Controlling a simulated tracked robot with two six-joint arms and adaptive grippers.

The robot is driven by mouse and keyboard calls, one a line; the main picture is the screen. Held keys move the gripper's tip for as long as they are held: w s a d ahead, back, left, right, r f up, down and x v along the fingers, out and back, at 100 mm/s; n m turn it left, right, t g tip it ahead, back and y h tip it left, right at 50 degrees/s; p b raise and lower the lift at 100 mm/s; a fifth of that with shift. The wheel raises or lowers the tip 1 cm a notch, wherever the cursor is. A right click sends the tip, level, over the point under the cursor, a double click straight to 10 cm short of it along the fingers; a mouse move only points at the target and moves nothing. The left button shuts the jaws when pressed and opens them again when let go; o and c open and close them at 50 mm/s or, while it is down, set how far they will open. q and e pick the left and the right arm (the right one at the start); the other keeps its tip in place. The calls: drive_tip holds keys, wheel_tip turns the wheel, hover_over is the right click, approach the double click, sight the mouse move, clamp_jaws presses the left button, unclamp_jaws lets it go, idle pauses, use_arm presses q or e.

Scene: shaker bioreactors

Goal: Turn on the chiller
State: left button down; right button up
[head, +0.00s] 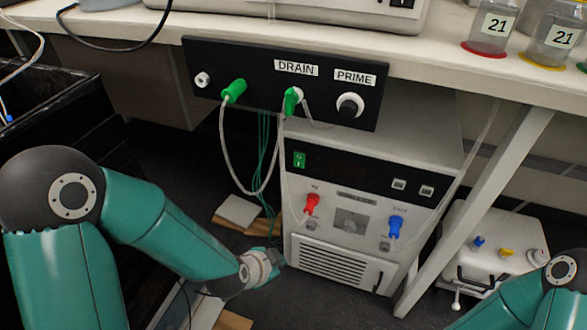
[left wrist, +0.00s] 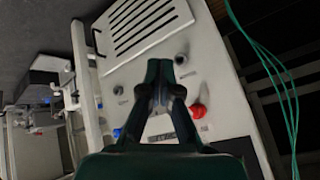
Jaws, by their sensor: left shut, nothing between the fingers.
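The chiller (head: 345,222) is a white box under the bench with a dark upper panel. A green rocker switch (head: 299,159) sits at the left of that panel; its position is too small to tell. The display beside it looks dark. Below are a red valve (head: 311,204) and a blue valve (head: 396,227). My left arm reaches to the chiller's lower left in the head view, where its fingers cannot be made out. In the left wrist view my left gripper (left wrist: 158,68) is shut and empty before the chiller front, with the red valve (left wrist: 198,111) beside it. My right gripper is out of view.
A black panel (head: 330,92) labelled DRAIN and PRIME hangs under the bench edge (head: 440,66), with green connectors and looping tubing. A slanted white bench leg (head: 480,195) stands right of the chiller. Green cables (left wrist: 268,62) hang beside the chiller. A white vessel (head: 490,235) stands right.

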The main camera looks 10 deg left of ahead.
use_arm(q)
drive_tip(key=s+d+f+n+g+h, duration=0.1)
drive_tip(key=s+f+n+g, duration=0.5)
drive_tip(key=s+f+n, duration=0.5)
drive_tip(key=s+f, duration=0.3)
drive_tip(key=f, duration=0.2)
drive_tip(key=shift+d+g+h+p, duration=0.2)
drive_tip(key=shift+g+h+p, duration=0.1)
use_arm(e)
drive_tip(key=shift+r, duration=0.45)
use_arm(q)
drive_tip(key=shift+f, duration=0.1)
